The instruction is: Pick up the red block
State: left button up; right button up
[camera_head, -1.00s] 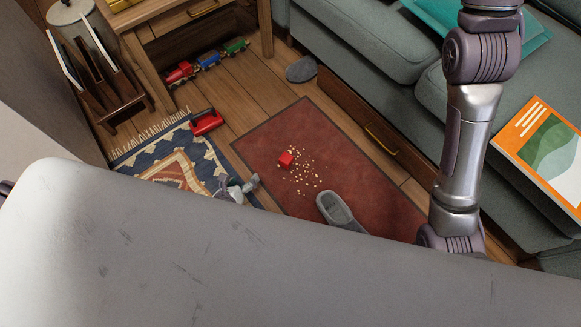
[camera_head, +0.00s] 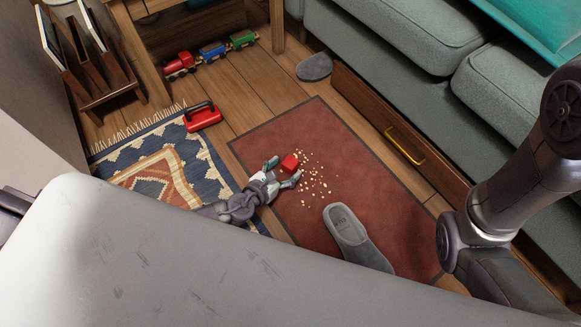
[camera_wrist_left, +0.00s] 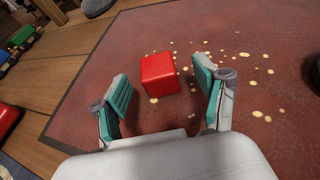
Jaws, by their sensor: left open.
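The red block (camera_head: 290,162) is a small cube on the reddish-brown mat, beside scattered crumbs. My left gripper (camera_head: 282,171) is low over the mat at the block, with its fingers open toward it. In the left wrist view the block (camera_wrist_left: 159,74) sits just ahead of and between the two teal-padded fingertips of the gripper (camera_wrist_left: 163,85). There is a visible gap on each side, and the block is not gripped. My right arm shows at the right of the head view, but its gripper is out of view.
Crumbs (camera_head: 314,181) lie right of the block. A grey slipper (camera_head: 352,236) lies nearer on the mat (camera_head: 313,125); another slipper (camera_head: 314,67) is beyond it. A toy train (camera_head: 210,53) and sofa drawer (camera_head: 385,125) stand behind.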

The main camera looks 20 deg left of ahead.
aim_at(291, 161)
pick_arm(q)
jog(key=b+x, duration=0.2)
jog(key=x, duration=0.4)
jog(key=shift+w+a+r+b, duration=0.1)
jog(key=shift+w+a+b, duration=0.05)
jog(key=shift+b, duration=0.25)
jog(key=c, duration=1.2)
jog(key=shift+r, duration=0.2)
